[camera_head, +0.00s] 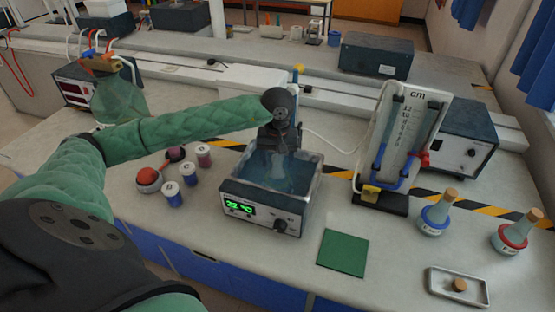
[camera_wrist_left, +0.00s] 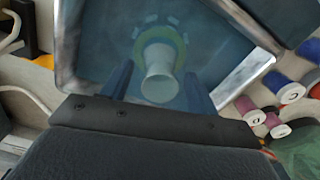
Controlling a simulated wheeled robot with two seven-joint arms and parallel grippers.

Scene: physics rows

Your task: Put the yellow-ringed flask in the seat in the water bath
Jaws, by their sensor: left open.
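The water bath (camera_head: 262,208) is a grey box with a lit green display and blue water in its open basin. The flask with the yellow ring (camera_wrist_left: 179,47) stands in the bath in the left wrist view, its pale open neck (camera_wrist_left: 158,76) pointing toward the camera. Several pale marks surround the ring under the water; whether the flask is fully down in the seat cannot be told. My left gripper (camera_wrist_left: 158,88) is open, with one finger on each side of the neck. In the head view the left wrist (camera_head: 280,108) is above the bath and hides part of it. My right gripper is not in view.
A manometer stand (camera_head: 402,140) is close right of the bath. Blue-ringed (camera_head: 436,217) and red-ringed (camera_head: 513,234) corked flasks stand farther right, behind a tray (camera_head: 440,284) with a cork. Several small jars (camera_head: 173,196) stand left. A green mat (camera_head: 343,253) lies front right.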

